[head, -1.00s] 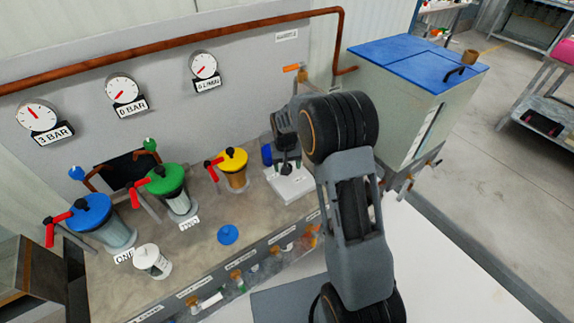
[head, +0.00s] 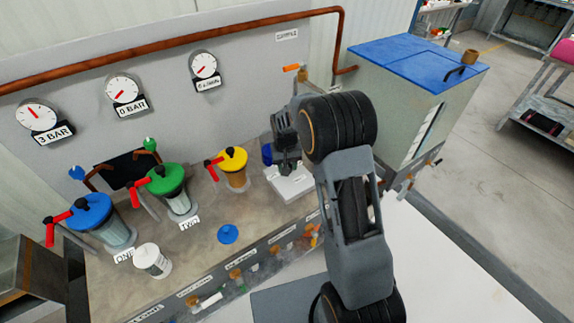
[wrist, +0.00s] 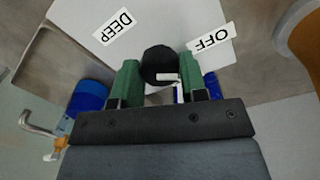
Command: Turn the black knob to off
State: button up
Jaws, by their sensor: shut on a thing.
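The black knob (wrist: 159,64) sits on a white panel (wrist: 75,62) in the wrist view, between an "OFF" label (wrist: 210,38) at upper right and a "DEEP" label (wrist: 114,31) at upper left. A short white mark on the knob points right. The green fingers of my gripper (wrist: 157,80) stand on both sides of the knob, shut on it. In the head view my gripper (head: 286,158) is over the white panel (head: 291,185), and the knob is hidden there.
A blue cylinder (wrist: 88,97) stands near the left finger. The yellow-lidded pump (head: 233,166) is left of the panel, with green-lidded (head: 168,187) and blue-lidded (head: 93,218) pumps further left. A blue-topped cabinet (head: 410,70) stands at right.

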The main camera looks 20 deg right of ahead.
jog(key=shift+n, duration=1.6)
jog(key=o, duration=0.9)
jog(key=r, duration=0.9)
jog(key=r+b, duration=0.1)
jog(key=r, duration=0.4)
jog(key=shift+a, duration=0.25)
jog(key=shift+f, duration=0.1)
